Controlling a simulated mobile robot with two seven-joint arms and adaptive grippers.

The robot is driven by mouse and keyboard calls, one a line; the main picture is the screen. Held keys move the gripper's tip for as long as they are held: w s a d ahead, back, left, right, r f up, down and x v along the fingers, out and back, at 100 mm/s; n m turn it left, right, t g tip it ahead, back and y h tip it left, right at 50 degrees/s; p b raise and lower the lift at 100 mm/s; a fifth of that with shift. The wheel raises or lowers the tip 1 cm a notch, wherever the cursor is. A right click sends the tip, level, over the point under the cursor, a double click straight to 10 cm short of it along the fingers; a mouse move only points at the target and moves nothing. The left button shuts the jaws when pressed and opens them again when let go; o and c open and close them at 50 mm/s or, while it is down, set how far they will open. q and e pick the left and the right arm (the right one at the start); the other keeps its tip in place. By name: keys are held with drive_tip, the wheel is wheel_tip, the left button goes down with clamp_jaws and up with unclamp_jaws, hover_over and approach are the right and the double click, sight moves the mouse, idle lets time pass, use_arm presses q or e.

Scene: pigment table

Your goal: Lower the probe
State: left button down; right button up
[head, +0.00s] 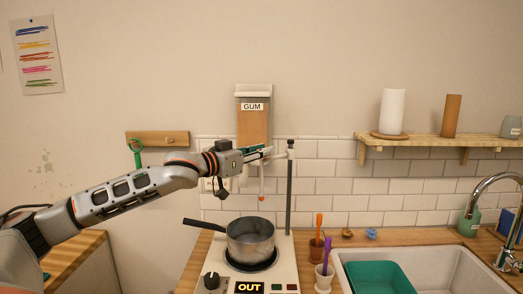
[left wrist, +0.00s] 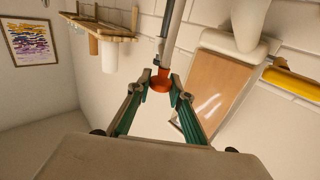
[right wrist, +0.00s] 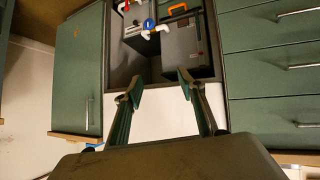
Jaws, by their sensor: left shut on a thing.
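The probe (head: 262,184) is a thin upright rod with a red lower end, hanging above the saucepan (head: 250,240). A dark post (head: 290,190) stands to its right, with a clamp near its top. My left gripper (head: 264,153) is level with the clamp, at the top of the probe. In the left wrist view, its fingers (left wrist: 162,88) are closed on an orange-red part (left wrist: 160,80) at the end of a grey rod. The saucepan sits on the hotplate (head: 213,270), whose display reads OUT. My right gripper (right wrist: 158,88) is open and empty in the right wrist view.
An orange-handled tool and a purple-handled tool (head: 327,255) stand in small pots right of the hotplate. A sink (head: 410,262) with a teal tub is further right. A GUM dispenser (head: 254,120) hangs behind my left gripper.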

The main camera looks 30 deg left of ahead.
use_arm(q)
drive_tip(key=b, duration=0.4)
hover_over(261, 196)
drive_tip(key=f, duration=0.6)
drive_tip(key=shift+w+a+f, duration=0.1)
drive_tip(key=shift+w+f, duration=0.1)
drive_tip(key=shift+w, duration=0.1)
wheel_tip(261, 196, down, 4)
drive_tip(key=shift+f+b, duration=0.2)
drive_tip(key=shift+b, duration=0.55)
wheel_tip(261, 196, down, 4)
drive_tip(key=shift+r+p, duration=0.2)
drive_tip(key=shift+p, duration=0.65)
drive_tip(key=shift+f+p, duration=0.5)
drive_tip(key=shift+f, duration=0.35)
use_arm(e)
drive_tip(key=shift+w+a+f+t+y, duration=0.3)
drive_tip(key=shift+w+a, duration=0.3)
drive_tip(key=shift+a, duration=0.15)
use_arm(q)
drive_tip(key=shift+f, duration=0.2)
use_arm(e)
drive_tip(key=shift+s+f, duration=0.15)
drive_tip(key=shift+f, duration=0.15)
use_arm(q)
drive_tip(key=c, duration=1.8)
unclamp_jaws()
drive_tip(key=shift+c, duration=0.2)
